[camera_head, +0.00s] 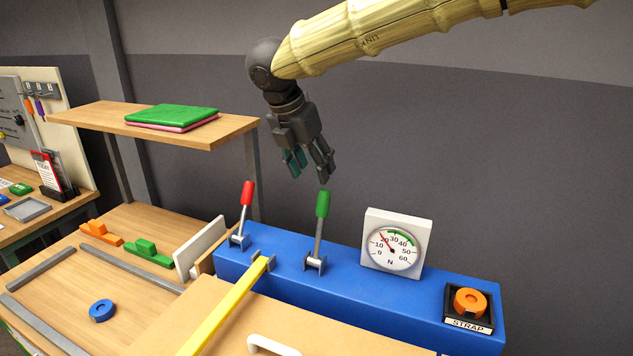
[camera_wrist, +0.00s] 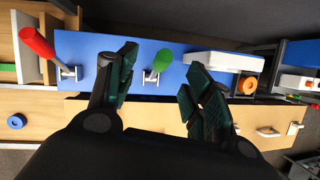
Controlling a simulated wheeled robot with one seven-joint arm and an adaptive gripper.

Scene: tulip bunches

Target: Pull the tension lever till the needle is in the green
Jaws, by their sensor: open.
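A green-handled lever (camera_head: 321,214) stands upright on a blue base (camera_head: 345,296). A red-handled lever (camera_head: 246,205) stands to its left, leaning slightly right. To the right, a white dial gauge (camera_head: 394,245) marked N has a green band around 30 to 40; its red needle points near 20, left of the band. My gripper (camera_head: 309,170) is open and empty just above the green handle, apart from it. In the wrist view my open fingers (camera_wrist: 160,85) frame the green handle (camera_wrist: 161,60), and the red handle (camera_wrist: 38,44) is at the left. Which lever sets tension is not labelled.
A yellow strap (camera_head: 222,312) runs from the blue base across the wooden bench. An orange roll (camera_head: 470,302) sits in a black holder labelled STRAP at the right. A shelf (camera_head: 165,128) with green and pink folded items (camera_head: 172,115) is at the left. Blue tape (camera_head: 102,311) lies on the bench.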

